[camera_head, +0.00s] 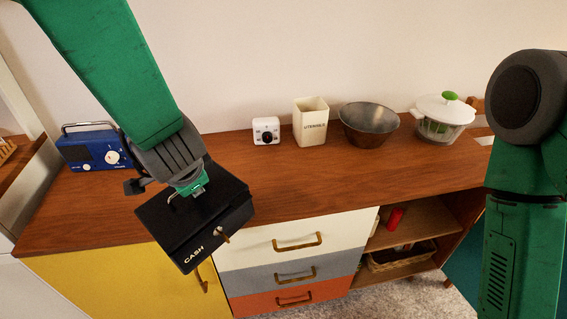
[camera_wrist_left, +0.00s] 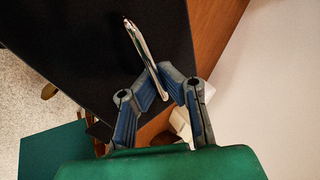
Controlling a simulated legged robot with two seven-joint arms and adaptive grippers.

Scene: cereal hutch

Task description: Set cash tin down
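The cash tin (camera_head: 208,222) is a black box with "CASH" in pale letters and a key in its front. It looks tilted and overlaps the counter's front edge in the head view; I cannot tell whether it touches the wood. My left gripper (camera_head: 187,190) is above its lid, with its fingers closed around the thin metal handle. In the left wrist view the fingers (camera_wrist_left: 163,82) meet at one end of the handle (camera_wrist_left: 144,52), over the black lid (camera_wrist_left: 80,40). My right arm shows at the right edge of the head view, but its gripper is out of view.
The wooden counter (camera_head: 290,188) has free room in its middle. Along its back stand a blue radio (camera_head: 93,149), a white cube device (camera_head: 266,130), a cream utensil holder (camera_head: 311,122), a metal bowl (camera_head: 369,124) and a salad spinner (camera_head: 441,117). Drawers (camera_head: 295,245) are below.

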